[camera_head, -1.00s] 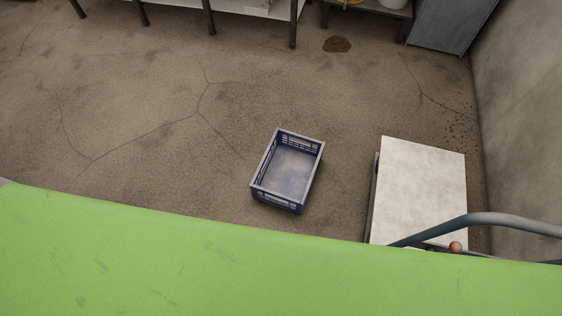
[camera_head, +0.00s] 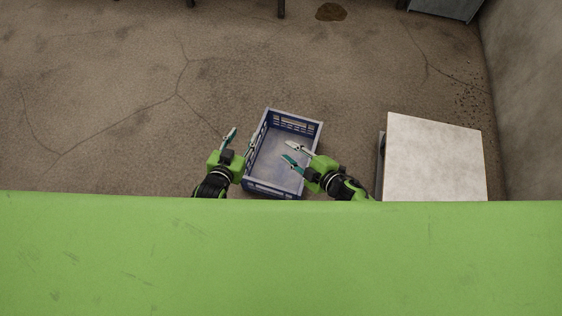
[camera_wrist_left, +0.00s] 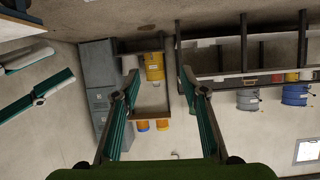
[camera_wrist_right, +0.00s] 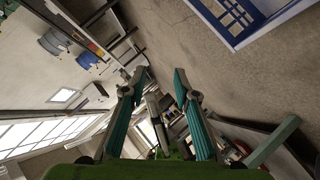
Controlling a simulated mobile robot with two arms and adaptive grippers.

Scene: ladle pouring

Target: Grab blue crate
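The blue crate (camera_head: 283,147) sits on the floor in front of me, empty and upright, slightly turned. Part of it also shows at the top right of the right wrist view (camera_wrist_right: 236,14). My left gripper (camera_head: 230,138) is just left of the crate in the head view; its fingers are spread with nothing between them in the left wrist view (camera_wrist_left: 158,88). My right gripper (camera_head: 293,154) appears over the crate's interior from the right. Its fingers are apart and empty in the right wrist view (camera_wrist_right: 160,88). I see no grip on the crate.
A low cart with a pale top (camera_head: 434,160) stands to the right of the crate, near the wall (camera_head: 528,90). A brown stain (camera_head: 331,11) lies on the floor at the back. The floor left of the crate is clear.

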